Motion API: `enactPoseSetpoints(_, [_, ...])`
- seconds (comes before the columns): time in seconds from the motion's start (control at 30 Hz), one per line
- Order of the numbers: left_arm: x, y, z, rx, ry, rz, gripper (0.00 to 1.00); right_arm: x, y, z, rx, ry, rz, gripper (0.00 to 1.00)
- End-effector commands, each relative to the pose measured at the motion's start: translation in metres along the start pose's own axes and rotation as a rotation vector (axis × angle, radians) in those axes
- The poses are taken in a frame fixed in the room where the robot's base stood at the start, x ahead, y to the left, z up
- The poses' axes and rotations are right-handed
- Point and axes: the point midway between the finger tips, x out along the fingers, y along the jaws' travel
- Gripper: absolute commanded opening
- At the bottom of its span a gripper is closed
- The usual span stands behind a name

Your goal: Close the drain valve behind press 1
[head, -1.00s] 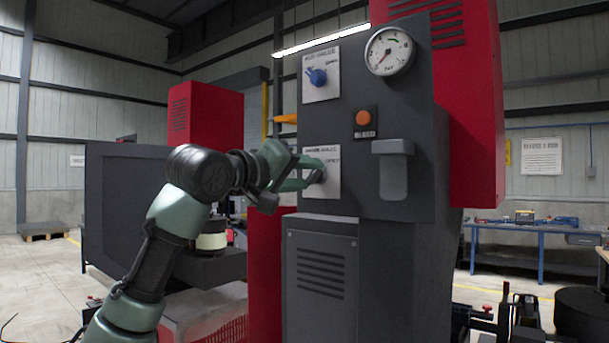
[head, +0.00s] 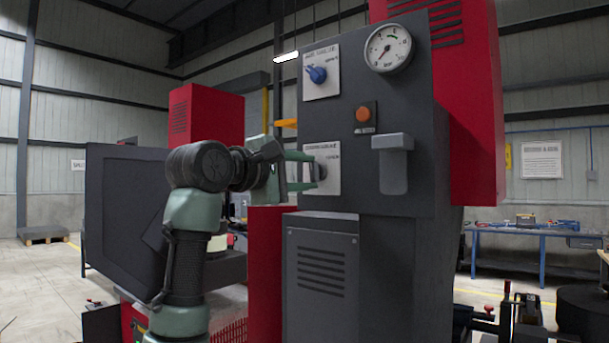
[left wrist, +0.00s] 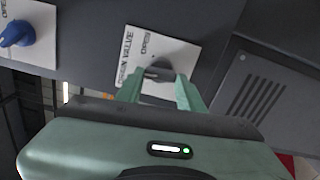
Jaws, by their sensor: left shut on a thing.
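The drain valve is a dark grey knob (left wrist: 172,72) on a white plate (left wrist: 130,52) lettered "DRAIN VALVE" and "OPEN" in the left wrist view. In the head view the plate (head: 333,183) is low on the grey panel of the press, and the knob is mostly hidden by my gripper. My left gripper (left wrist: 160,84) is shut on the drain valve knob, with one green finger on each side. It also shows in the head view (head: 318,172). My right gripper is in neither view.
A blue knob (head: 317,75) on a similar plate sits above the drain valve. A red post (head: 266,262) stands below my gripper.

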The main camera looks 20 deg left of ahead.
Motion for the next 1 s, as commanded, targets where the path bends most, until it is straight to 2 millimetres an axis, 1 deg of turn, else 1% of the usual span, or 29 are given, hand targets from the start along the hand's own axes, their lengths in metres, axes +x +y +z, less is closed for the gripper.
enactPoseSetpoints(0.2, [0.0004, -0.0019, 0.0006, -0.208, -0.001, 0.000, 0.00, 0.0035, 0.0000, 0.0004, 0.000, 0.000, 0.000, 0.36])
enactPoseSetpoints(0.5, [0.0005, -0.0031, 0.0009, -0.461, 0.000, -0.001, 0.00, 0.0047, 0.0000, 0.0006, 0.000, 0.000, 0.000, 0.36])
enactPoseSetpoints(0.7, [0.0004, -0.0039, 0.0013, -0.581, 0.000, -0.003, 0.00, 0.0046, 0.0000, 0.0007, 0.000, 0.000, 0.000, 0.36])
enactPoseSetpoints(1.0, [0.0005, -0.0046, 0.0013, -0.672, 0.001, -0.003, 0.00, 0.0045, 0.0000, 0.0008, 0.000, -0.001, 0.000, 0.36])
